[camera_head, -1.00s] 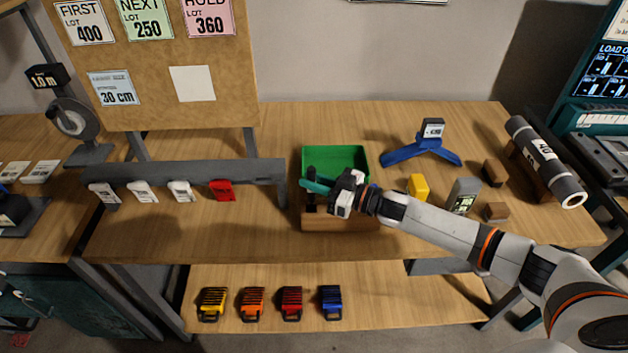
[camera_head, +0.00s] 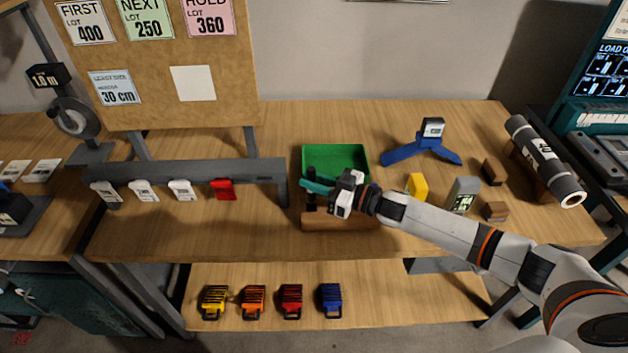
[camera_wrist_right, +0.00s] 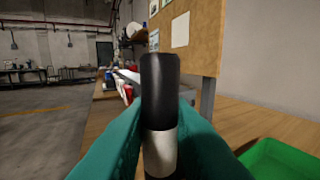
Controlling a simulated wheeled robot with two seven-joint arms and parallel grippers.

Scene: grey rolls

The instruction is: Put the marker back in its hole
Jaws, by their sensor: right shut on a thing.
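The marker (camera_head: 311,174) is dark, and it stands roughly upright in my right gripper (camera_head: 313,186). The gripper's teal fingers are shut on it. In the right wrist view the marker (camera_wrist_right: 160,95) shows a black upper part and a silver band between the teal fingers (camera_wrist_right: 160,140). The wooden block (camera_head: 342,221) lies on the table just below the gripper. The marker's lower end is at the block's left end; I cannot tell whether it is in a hole or above it. My left gripper is not in view.
A green bin (camera_head: 335,153) stands right behind the block. A grey rail (camera_head: 250,170) with hanging tags is to the left. A yellow object (camera_head: 417,185), a grey device (camera_head: 463,194) and a blue stand (camera_head: 422,148) are to the right, near my arm.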

